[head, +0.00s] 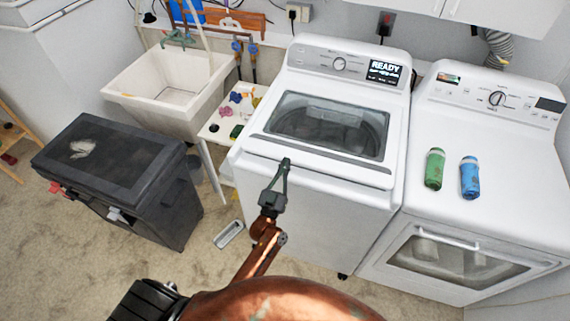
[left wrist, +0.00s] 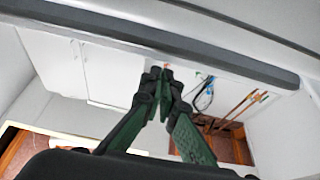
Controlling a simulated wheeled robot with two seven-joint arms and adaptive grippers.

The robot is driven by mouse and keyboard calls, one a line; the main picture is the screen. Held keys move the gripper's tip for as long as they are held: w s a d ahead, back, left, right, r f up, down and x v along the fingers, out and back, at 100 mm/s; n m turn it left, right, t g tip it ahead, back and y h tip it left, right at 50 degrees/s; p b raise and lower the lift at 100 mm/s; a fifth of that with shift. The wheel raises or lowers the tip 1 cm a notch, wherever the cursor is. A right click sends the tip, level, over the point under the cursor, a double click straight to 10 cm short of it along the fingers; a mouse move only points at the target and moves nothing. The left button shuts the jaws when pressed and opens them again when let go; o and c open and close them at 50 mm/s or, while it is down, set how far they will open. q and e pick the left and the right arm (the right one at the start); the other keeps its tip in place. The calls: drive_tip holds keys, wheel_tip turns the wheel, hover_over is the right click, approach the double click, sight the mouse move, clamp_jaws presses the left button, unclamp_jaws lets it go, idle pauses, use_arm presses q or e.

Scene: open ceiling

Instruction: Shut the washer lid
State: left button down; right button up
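The white top-load washer (head: 315,215) stands in the middle of the head view. Its lid (head: 325,125), with a dark see-through window, lies down over the tub and looks flat; I cannot tell if a small gap is left at its front edge. My left gripper (head: 286,163) is at the washer's front top edge, just in front of the lid's grey front strip. In the left wrist view, its green fingers (left wrist: 160,75) meet at the tips with nothing between them. A dark grey bar (left wrist: 150,45) on a pale panel crosses above them. My right gripper is not in view.
A dryer (head: 500,130) stands right of the washer, with a green bottle (head: 435,169) and a blue bottle (head: 470,178) on top. Left are a small side table (head: 222,126), a utility sink (head: 165,90) and a black bin (head: 120,170). Carpet lies in front.

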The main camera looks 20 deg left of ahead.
use_arm(q)
drive_tip(key=s+p, duration=0.1)
drive_tip(key=s, duration=0.8)
drive_tip(key=shift+s+d+r, duration=0.2)
drive_tip(key=shift+d+r, duration=0.1)
drive_tip(key=shift+d, duration=0.1)
